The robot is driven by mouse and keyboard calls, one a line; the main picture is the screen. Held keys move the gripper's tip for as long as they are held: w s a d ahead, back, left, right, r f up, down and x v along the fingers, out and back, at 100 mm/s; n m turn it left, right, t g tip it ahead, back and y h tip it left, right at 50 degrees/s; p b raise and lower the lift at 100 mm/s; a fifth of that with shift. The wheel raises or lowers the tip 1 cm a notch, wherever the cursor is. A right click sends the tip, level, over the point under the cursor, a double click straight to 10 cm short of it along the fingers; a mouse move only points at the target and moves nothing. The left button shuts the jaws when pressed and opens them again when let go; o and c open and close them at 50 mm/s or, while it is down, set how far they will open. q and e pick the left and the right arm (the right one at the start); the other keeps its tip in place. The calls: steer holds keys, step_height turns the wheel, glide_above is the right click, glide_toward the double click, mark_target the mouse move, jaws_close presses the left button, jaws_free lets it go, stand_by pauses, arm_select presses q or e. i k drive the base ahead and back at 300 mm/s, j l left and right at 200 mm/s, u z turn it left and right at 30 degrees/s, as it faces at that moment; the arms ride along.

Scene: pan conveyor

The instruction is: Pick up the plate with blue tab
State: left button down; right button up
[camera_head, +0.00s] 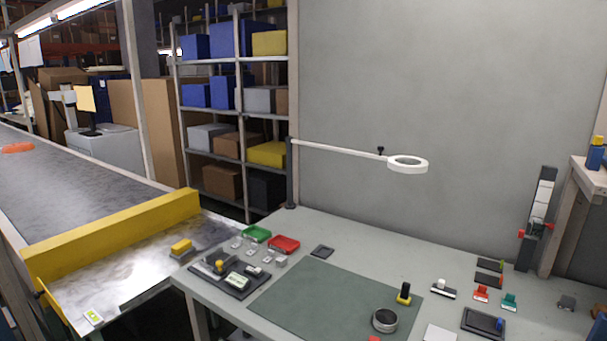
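A dark flat plate (478,322) lies at the front right of the grey worktable. A small blue piece (499,324) shows at its right side; I take it for the blue tab, but it is too small to be sure. Two smaller dark plates lie behind it: one with a green edge piece (490,265) and one with a red edge piece (487,279). Neither of my grippers is in view.
A green mat (310,300) covers the table's middle. A ring lamp (408,164) overhangs the table.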

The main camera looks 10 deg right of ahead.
mark_target(484, 324)
steer(key=l+z, duration=0.1)
steer(key=z, duration=1.25)
